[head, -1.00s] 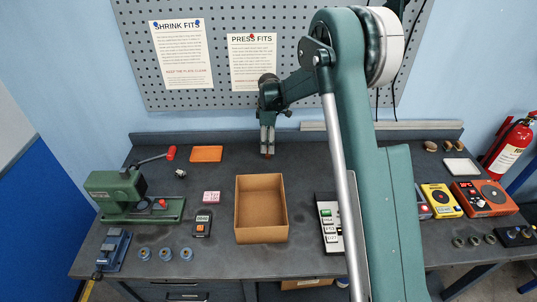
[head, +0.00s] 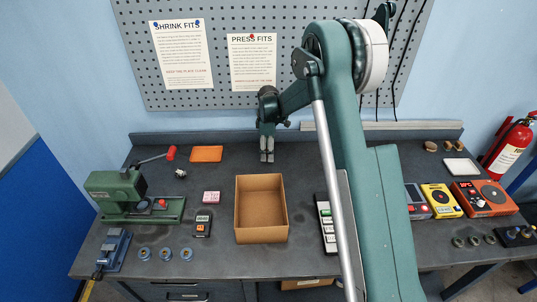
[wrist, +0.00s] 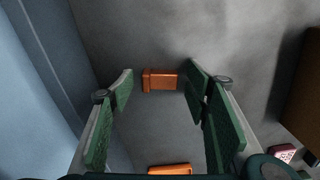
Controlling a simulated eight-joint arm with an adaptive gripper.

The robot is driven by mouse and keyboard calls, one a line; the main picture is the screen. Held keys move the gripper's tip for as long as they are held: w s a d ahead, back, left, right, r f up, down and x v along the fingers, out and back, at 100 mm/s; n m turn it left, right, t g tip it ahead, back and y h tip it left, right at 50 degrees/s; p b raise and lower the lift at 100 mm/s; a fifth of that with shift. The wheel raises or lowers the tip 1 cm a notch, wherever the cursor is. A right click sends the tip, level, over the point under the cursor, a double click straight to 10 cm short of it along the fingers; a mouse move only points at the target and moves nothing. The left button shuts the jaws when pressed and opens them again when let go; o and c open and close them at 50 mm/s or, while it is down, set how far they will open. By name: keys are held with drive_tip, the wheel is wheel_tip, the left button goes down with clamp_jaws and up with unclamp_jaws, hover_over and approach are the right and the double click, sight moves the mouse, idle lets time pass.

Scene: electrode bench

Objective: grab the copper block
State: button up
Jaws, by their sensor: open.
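My gripper (head: 267,158) hangs fingers down near the back of the bench, behind the cardboard box. In the wrist view its green-padded fingers are spread wide and empty. The copper block (wrist: 160,80), a small orange-brown bar, shows on the grey bench between the two fingertips, with a gap on each side. I cannot tell how far the tips are above it. In the head view the block cannot be made out and seems hidden by my gripper.
The open cardboard box (head: 261,239) stands in front of my gripper. An orange tray (head: 206,154) lies to the left, a pink item (head: 211,197) nearer the front. The green press (head: 130,196) is further left. The wall and pegboard (head: 220,100) rise behind the bench.

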drive_tip(key=shift+c, duration=0.5)
drive_tip(key=c, duration=1)
drive_tip(key=shift+r, duration=0.1)
drive_tip(key=shift+r, duration=4.95)
